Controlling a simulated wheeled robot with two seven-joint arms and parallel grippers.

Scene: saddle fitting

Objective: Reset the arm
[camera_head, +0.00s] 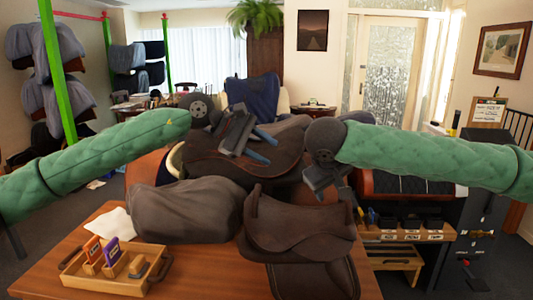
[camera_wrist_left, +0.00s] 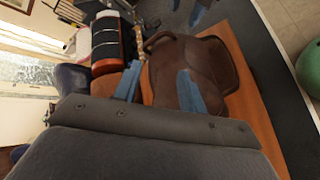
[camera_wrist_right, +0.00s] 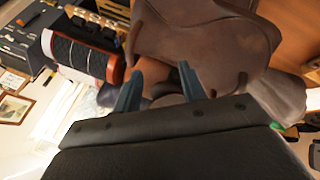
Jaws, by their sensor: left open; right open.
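My left gripper (camera_head: 250,140) is in the upper middle of the head view, in front of a brown saddle (camera_head: 205,160). Its blue fingers (camera_wrist_left: 160,88) are apart and empty in the left wrist view. My right gripper (camera_head: 328,182) is to the right, above and behind the small brown saddle (camera_head: 300,222) at the table's front right. Its fingers (camera_wrist_right: 160,88) are apart with nothing between them in the right wrist view. Both forearms wear green quilted sleeves. The right fingertips are mostly hidden in the head view.
A tool bench (camera_head: 405,232) stands at right. Saddle racks with green posts (camera_head: 57,70) stand at left.

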